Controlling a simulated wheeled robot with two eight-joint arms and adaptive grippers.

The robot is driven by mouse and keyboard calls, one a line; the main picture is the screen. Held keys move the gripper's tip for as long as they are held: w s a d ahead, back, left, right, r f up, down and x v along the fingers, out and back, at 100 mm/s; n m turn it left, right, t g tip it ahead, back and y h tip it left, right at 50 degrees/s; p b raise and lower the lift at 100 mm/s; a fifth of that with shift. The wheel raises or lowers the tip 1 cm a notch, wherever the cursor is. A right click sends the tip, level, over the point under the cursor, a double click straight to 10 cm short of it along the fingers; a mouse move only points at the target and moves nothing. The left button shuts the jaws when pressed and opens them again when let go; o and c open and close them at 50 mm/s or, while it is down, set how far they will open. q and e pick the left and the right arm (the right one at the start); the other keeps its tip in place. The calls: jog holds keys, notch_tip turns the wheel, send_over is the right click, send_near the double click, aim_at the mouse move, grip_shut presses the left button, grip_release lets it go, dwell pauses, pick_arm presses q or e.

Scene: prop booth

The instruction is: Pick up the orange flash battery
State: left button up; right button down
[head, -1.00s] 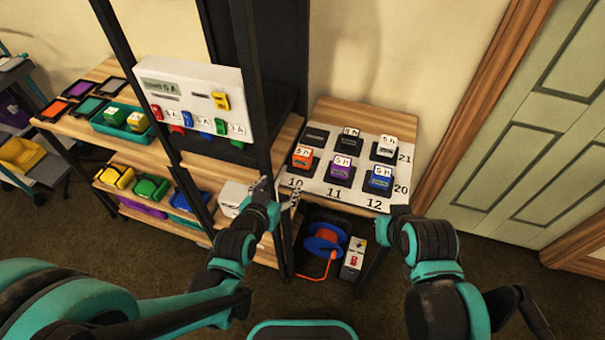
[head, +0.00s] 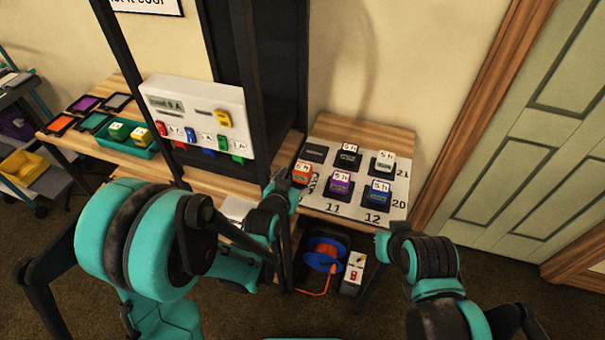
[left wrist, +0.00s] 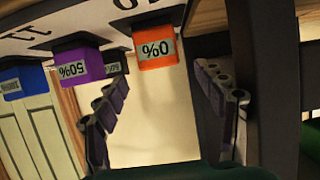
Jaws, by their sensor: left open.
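The orange flash battery (head: 302,171) stands in the front left place of the white numbered mat (head: 400,208) on the small wooden table. In the left wrist view the orange battery (left wrist: 157,48) appears upside down, with a label that reads 0%. My left gripper (head: 293,184) is at the table's left edge, close in front of the orange battery and partly covering its place. In the left wrist view its open fingers (left wrist: 163,105) stand apart with nothing between them, and the battery is beyond them. My right gripper (head: 382,243) is low in front of the table; its fingers do not show clearly.
A purple battery (head: 340,184) and a blue battery (head: 379,192) stand right of the orange one; darker ones stand behind. A black post (head: 252,100) rises just left of my left gripper. A white charger panel (head: 196,105) is further left. A cable reel (head: 322,256) sits below.

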aim_at(302, 167)
pick_arm(q)
jog(key=b+x, duration=0.1)
jog(key=x, duration=0.5)
jog(key=shift+r, duration=0.1)
jog(key=shift+s+r, duration=0.1)
jog(key=c, duration=1.5)
jog(key=shift+c, duration=0.2)
jog(key=shift+r, duration=0.1)
